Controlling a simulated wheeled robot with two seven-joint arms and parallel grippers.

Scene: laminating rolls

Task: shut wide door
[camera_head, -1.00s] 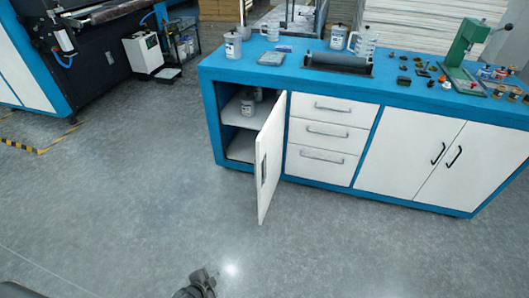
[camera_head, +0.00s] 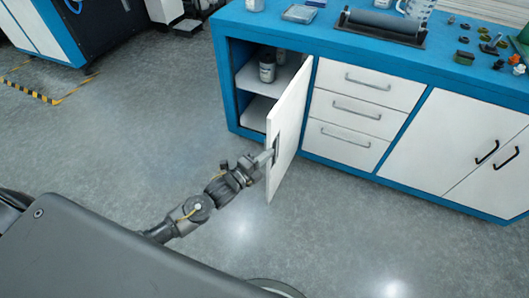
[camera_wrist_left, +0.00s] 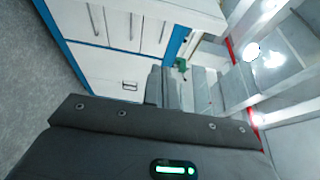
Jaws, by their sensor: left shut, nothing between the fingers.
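The wide white door (camera_head: 289,125) of the blue workbench stands open, swung out toward me beside the drawers. A dark handle-like part (camera_head: 276,146) shows on it near its free edge. My left gripper (camera_head: 268,158) is shut and empty, with its fingertips at the door near that dark part. They look very close to it or touching; I cannot tell which. The open compartment (camera_head: 243,82) shows to the left of the door. In the left wrist view, the dark gripper body fills the lower part, and the door is not clearly seen. My right gripper is not in view.
A bottle (camera_head: 267,68) stands on the compartment shelf. White drawers (camera_head: 359,110) and a closed pair of doors (camera_head: 455,145) are to the right. A roller (camera_head: 383,22) and small parts lie on the top. Grey floor (camera_head: 120,140) to the left is clear.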

